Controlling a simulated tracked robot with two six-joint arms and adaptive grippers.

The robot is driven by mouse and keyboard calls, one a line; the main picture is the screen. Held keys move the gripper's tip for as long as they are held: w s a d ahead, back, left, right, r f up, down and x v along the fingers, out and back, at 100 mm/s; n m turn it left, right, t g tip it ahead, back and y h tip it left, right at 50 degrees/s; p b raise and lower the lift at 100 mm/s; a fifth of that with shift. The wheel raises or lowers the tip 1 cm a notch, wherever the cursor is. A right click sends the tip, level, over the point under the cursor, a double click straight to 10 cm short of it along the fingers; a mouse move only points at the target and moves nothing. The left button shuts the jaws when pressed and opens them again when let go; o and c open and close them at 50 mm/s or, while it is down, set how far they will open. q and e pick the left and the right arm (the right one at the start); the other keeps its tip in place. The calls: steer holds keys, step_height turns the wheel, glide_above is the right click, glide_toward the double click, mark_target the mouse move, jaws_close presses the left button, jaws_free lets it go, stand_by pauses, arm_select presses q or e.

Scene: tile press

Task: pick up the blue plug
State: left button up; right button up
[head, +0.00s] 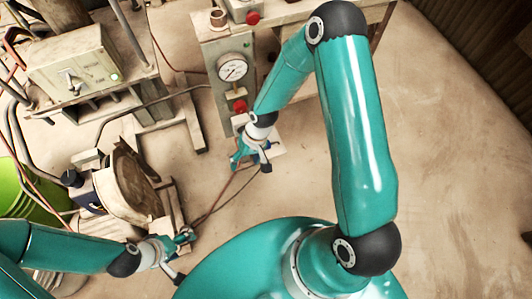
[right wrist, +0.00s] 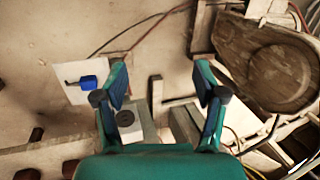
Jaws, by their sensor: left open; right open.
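The blue plug (right wrist: 88,81) lies on a pale square plate (right wrist: 68,92) on the floor in the right wrist view, with a dark prong pointing left. My right gripper (right wrist: 162,84) is open and empty, and the plug is outside its fingers, to their left. In the head view the right gripper (head: 249,165) hangs beside the pale plate (head: 278,140) and partly covers it, so I cannot make out the plug clearly there. My left gripper (head: 183,247) is open and low at the left, away from the plate.
A gauge panel (head: 233,72) stands behind the plate. A grey control box (head: 75,65) is at the upper left, with a round wooden block (head: 127,185) and a green bucket (head: 22,190) below it. Thin cables cross the floor near the plate. The floor at right is clear.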

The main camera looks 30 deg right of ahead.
steer(key=w+d+f+m+h+b, duration=0.1)
steer(key=w+d+f+h+b, duration=0.3)
steer(key=w+d+b, duration=0.85)
steer(key=f, duration=0.3)
steer(key=s+d+f+b, duration=0.1)
steer(key=f, duration=0.3)
steer(key=s+d+f, duration=0.1)
steer(key=f, duration=0.3)
steer(key=shift+f, duration=0.2)
steer(key=f+b, duration=0.1)
steer(key=f, duration=0.1)
steer(key=s+f+b, duration=0.1)
steer(key=f, duration=0.1)
steer(key=shift+f, duration=0.6)
arm_select(q)
step_height(320, 180, down, 19)
steer(key=shift+r, duration=0.1)
arm_select(e)
steer(key=shift+c, duration=0.2)
steer(key=c, duration=1.2)
steer(key=shift+r, duration=0.1)
